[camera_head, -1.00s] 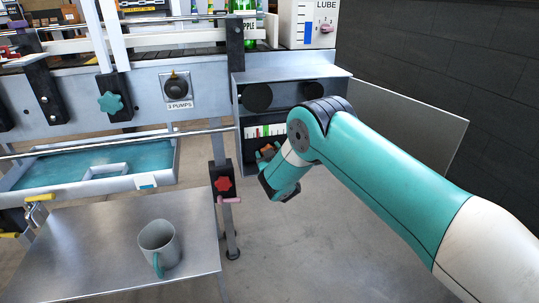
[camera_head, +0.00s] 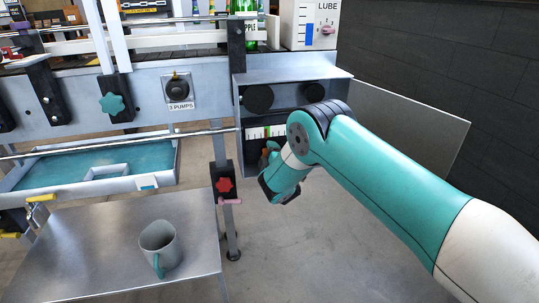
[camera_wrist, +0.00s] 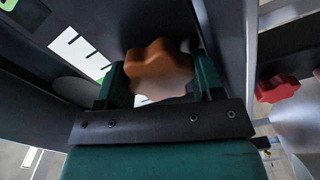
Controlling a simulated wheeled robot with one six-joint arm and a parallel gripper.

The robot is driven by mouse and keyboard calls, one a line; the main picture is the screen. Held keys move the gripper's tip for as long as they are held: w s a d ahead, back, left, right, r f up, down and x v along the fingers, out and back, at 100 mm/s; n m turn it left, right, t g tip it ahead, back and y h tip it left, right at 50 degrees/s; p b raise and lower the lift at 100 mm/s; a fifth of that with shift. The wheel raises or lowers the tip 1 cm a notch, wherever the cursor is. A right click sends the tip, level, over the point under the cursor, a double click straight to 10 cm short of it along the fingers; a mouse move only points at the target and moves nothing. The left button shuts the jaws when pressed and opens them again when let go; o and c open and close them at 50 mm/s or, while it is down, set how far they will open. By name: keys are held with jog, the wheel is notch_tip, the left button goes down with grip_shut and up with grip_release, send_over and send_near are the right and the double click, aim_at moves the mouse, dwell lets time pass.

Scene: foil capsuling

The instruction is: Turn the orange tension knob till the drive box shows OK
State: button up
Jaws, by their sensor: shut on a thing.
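The orange tension knob (camera_wrist: 158,70) is lobed and sits between the two fingers of my gripper (camera_wrist: 160,82) in the wrist view. My gripper is shut on it. In the head view my gripper (camera_head: 270,158) reaches into the lower part of the drive box (camera_head: 290,75), and only a little of the knob shows. The gauge (camera_head: 262,132) beside it is a white scale with tick marks, with green and red marks on it. The gauge also shows in the wrist view (camera_wrist: 80,52), partly cut off. I cannot read an OK on it.
A red star knob (camera_head: 224,184) with a pink handle is on the post just left of my gripper. A steel table (camera_head: 100,240) with a grey mug (camera_head: 158,243) stands at the lower left. A grey panel (camera_head: 410,120) stands open at the right.

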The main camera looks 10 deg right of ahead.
jog(key=shift+a+n, duration=0.1)
jog(key=shift+n, duration=0.5)
jog(key=o, duration=0.9)
jog(key=s+b, duration=1.7)
jog(key=b, duration=0.1)
jog(key=shift+s, duration=0.2)
